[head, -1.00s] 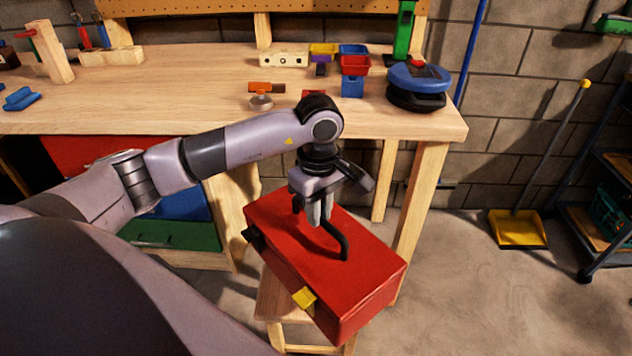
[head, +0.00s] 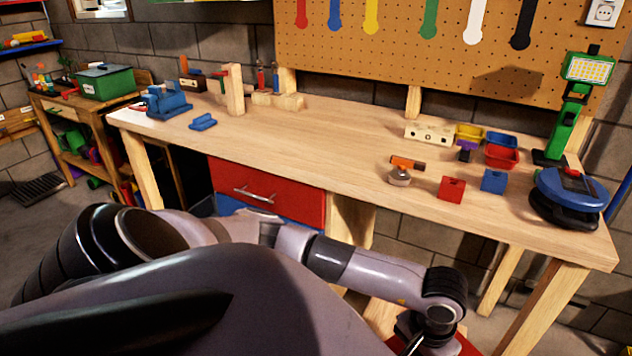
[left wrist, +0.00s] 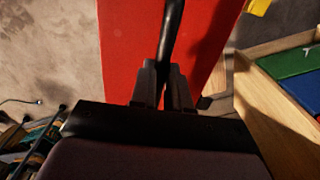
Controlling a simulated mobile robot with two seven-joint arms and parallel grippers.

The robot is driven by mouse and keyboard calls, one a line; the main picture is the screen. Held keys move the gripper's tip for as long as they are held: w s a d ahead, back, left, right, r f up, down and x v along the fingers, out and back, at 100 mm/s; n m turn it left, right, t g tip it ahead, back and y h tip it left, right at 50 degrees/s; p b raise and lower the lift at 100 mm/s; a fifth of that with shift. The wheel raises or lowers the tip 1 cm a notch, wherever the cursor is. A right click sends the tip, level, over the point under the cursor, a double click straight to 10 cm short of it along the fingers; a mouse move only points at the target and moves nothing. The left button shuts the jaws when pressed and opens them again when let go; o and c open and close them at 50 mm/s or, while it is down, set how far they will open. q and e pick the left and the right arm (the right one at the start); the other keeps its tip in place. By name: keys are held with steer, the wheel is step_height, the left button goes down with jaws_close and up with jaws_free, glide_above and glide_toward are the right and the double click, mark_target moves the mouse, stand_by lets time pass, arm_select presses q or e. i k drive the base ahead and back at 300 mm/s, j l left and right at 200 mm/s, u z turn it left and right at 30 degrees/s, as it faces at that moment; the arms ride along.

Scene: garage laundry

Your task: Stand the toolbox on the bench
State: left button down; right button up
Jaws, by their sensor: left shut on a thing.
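The red toolbox fills the upper middle of the left wrist view (left wrist: 125,50). My left gripper (left wrist: 166,80) is shut on its black handle (left wrist: 171,30). In the head view only a small red part of the toolbox (head: 466,346) shows at the bottom edge, beside my left wrist; the rest is hidden or out of frame. The wooden bench (head: 330,135) stands ahead, its top higher than the toolbox. My right gripper is in neither view.
The middle of the bench top is clear. Toward its right are red (head: 452,189) and blue (head: 493,181) blocks, small bins (head: 502,157), an orange-handled tool (head: 407,163) and a round blue-black device (head: 570,197). A blue vise (head: 165,101) is at the left end.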

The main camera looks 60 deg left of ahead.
mark_target(333, 145)
steer(key=k+j+z, duration=0.2)
steer(key=k+j, duration=0.2)
steer(key=j, duration=0.35)
steer(key=k+j+z, duration=0.25)
steer(key=k+j, duration=0.2)
steer(key=j, duration=0.2)
steer(key=k+j+z, duration=0.2)
steer(key=k+j, duration=0.3)
steer(key=j, duration=0.1)
